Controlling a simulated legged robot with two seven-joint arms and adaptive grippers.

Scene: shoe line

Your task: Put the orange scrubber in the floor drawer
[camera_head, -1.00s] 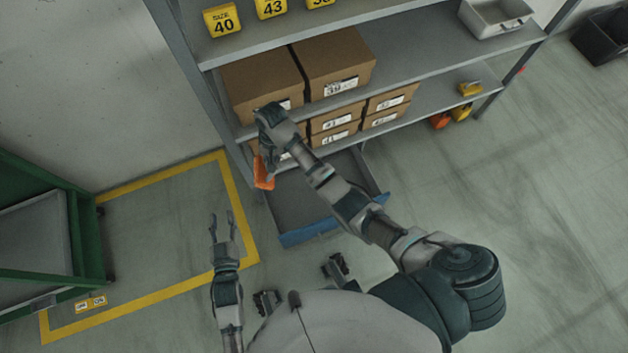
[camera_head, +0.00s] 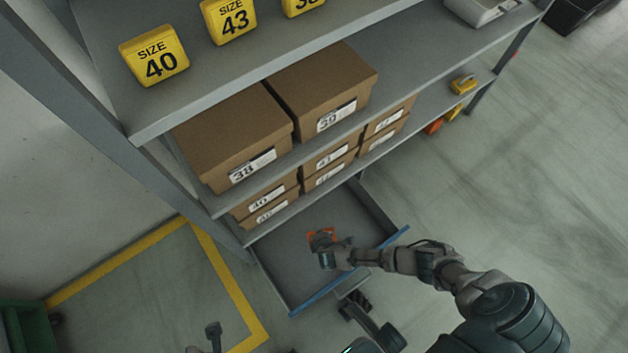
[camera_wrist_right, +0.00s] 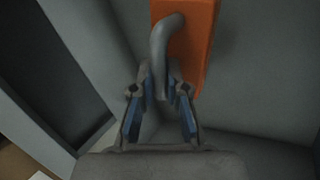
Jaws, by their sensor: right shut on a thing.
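The orange scrubber (camera_head: 314,235) is at my right gripper (camera_head: 324,247), which is shut on its grey handle. In the right wrist view the orange block (camera_wrist_right: 198,45) and the bent grey handle (camera_wrist_right: 158,58) show between the blue-padded fingers. The floor drawer (camera_head: 282,262) is pulled out below the shelf, grey inside with a blue front edge. The scrubber is over or within the drawer; I cannot tell whether it touches the bottom. My left gripper (camera_head: 203,342) is at the bottom edge, partly cut off, with its fingertips apart and nothing seen between them.
Above the drawer, the shelf unit (camera_head: 210,95) holds brown shoe boxes (camera_head: 235,135) and yellow size signs (camera_head: 155,55). A yellow-handled item (camera_head: 463,84) sits on the lower shelf at right. Yellow floor tape (camera_head: 228,285) lies left of the drawer.

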